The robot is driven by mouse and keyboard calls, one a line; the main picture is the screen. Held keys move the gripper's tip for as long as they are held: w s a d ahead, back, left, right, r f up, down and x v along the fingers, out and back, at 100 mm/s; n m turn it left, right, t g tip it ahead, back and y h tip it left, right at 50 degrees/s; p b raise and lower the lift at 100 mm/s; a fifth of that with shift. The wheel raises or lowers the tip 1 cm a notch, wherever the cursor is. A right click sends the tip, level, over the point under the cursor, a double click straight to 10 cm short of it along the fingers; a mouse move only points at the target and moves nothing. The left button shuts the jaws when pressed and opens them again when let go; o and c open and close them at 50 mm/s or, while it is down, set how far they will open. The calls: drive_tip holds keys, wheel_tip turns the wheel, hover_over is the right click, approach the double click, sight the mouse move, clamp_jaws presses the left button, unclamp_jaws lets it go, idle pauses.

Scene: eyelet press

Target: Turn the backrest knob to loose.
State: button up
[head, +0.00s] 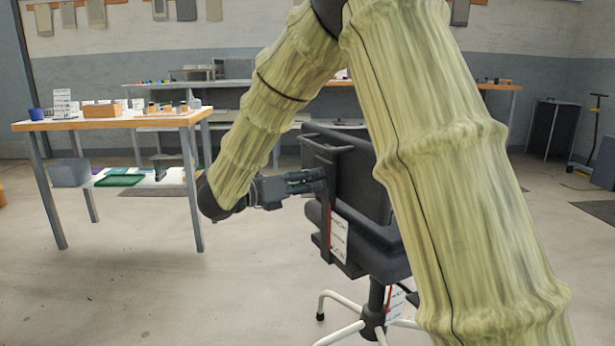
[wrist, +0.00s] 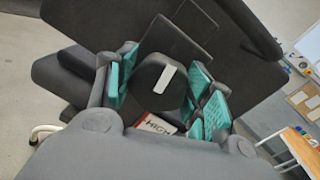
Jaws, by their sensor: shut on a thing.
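The dark office chair (head: 372,238) stands on the floor with its back toward my arm. The backrest knob (wrist: 158,88) is dark and rounded with a white bar mark, seen in the wrist view between the teal finger pads. My gripper (wrist: 166,84) is shut on the knob; in the head view my gripper (head: 308,180) reaches the rear of the backrest (head: 347,170) from the left. The knob itself is hidden in the head view, and no loose marking is readable.
A workbench (head: 110,122) with boxes and small parts stands at the left. The chair's white-legged base (head: 350,330) spreads on the floor. A long bench (head: 240,83) runs along the back wall. The floor left of the chair is clear.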

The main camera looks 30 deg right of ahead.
drive_tip(key=n+p, duration=0.5)
drive_tip(key=shift+w+r, duration=0.1)
drive_tip(key=shift+r, duration=0.2)
drive_tip(key=n+p, duration=0.2)
drive_tip(key=p, duration=0.1)
drive_tip(key=n+p, duration=0.3)
drive_tip(key=p, duration=0.1)
drive_tip(key=shift+g+y, duration=0.3)
drive_tip(key=n+p, duration=0.5)
drive_tip(key=p, duration=0.2)
drive_tip(key=shift+f, duration=0.1)
drive_tip(key=n+p, duration=0.2)
drive_tip(key=n+g+p, duration=0.1)
drive_tip(key=p, duration=0.1)
drive_tip(key=shift+f+n+p, duration=0.2)
drive_tip(key=shift+n+p, duration=0.15)
drive_tip(key=shift+n, duration=0.05)
drive_tip(key=shift+f+n+p, duration=0.15)
drive_tip(key=shift+n+p, duration=0.6)
drive_tip(key=shift+n, duration=0.05)
drive_tip(key=o, duration=1)
drive_tip(key=shift+o, duration=0.2)
